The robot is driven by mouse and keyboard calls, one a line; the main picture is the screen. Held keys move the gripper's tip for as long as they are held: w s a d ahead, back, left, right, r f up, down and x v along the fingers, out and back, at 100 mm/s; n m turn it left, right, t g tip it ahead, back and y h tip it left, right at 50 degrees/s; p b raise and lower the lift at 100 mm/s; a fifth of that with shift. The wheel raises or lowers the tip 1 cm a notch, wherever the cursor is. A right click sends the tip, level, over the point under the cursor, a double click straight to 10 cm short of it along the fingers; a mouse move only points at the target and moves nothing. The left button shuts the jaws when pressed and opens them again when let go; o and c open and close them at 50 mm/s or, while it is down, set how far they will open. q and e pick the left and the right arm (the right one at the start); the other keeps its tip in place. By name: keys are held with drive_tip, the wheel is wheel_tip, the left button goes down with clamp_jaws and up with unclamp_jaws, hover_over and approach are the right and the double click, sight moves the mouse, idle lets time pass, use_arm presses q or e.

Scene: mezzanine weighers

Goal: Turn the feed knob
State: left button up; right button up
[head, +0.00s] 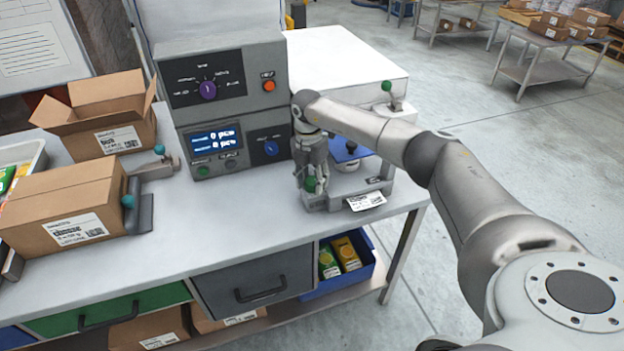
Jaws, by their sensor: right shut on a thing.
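My right gripper (312,178) reaches down at the small label-printing unit (345,184) on the right of the bench. It is shut on a green ball knob (310,184) low at the unit's left side; the fingers partly hide it. The lettering is too small to tell which is the feed knob. My left gripper is out of view.
A printed label (366,201) sticks out at the unit's front. An orange button (269,86) is on the box. Cardboard boxes (70,205) and levers with teal balls (159,150) stand at left. The bench top (215,225) is clear in the middle.

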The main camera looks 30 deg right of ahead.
sight(310, 180)
drive_tip(key=shift+w+r, duration=0.1)
drive_tip(key=o, duration=1)
drive_tip(key=shift+o, duration=0.2)
drive_tip(key=shift+r, duration=0.2)
wheel_tip(310, 180, up, 12)
drive_tip(key=shift+w+f, duration=0.25)
drive_tip(key=shift+a, duration=0.1)
